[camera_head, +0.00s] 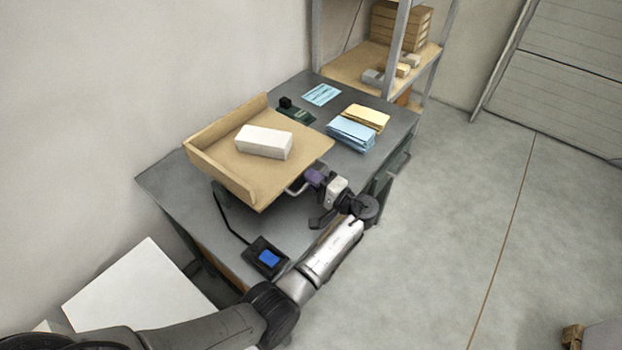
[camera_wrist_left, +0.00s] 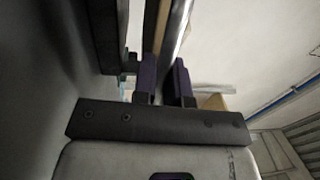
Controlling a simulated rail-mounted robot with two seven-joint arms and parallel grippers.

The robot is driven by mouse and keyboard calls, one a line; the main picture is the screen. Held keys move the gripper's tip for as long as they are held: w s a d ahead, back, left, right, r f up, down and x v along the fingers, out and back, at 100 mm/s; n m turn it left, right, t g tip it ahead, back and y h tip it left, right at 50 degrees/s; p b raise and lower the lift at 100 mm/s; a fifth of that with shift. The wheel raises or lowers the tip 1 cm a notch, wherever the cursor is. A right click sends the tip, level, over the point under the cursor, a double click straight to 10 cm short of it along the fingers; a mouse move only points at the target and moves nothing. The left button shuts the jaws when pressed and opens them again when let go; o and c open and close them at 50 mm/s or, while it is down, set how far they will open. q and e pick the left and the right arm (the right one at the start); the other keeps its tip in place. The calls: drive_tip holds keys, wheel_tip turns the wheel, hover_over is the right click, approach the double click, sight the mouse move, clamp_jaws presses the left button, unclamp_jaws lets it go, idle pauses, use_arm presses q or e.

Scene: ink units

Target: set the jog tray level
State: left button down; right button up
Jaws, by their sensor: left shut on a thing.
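The jog tray (camera_head: 290,172) is a tan tray with raised walls on its left and back sides. It stands above the grey table, and I cannot tell its exact tilt. A white block of paper (camera_head: 264,142) lies on it. A pale metal handle (camera_head: 296,189) shows at its front right edge. My left gripper (camera_head: 311,180), with purple fingers, is shut on this handle. In the left wrist view the fingers (camera_wrist_left: 163,80) stand either side of a shiny bar (camera_wrist_left: 176,35). The fingers partly hide the handle. My right gripper is not in view.
Shelving (camera_head: 400,60) stands behind. The floor at right is mostly clear.

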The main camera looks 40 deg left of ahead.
use_arm(q)
drive_tip(key=shift+f, duration=0.35)
drive_tip(key=c, duration=1.4)
unclamp_jaws()
drive_tip(key=shift+o, duration=1)
drive_tip(key=shift+r, duration=0.15)
drive_tip(key=d+f, duration=0.1)
drive_tip(key=d, duration=1.2)
drive_tip(key=shift+w+d, duration=0.15)
drive_tip(key=shift+d, duration=0.25)
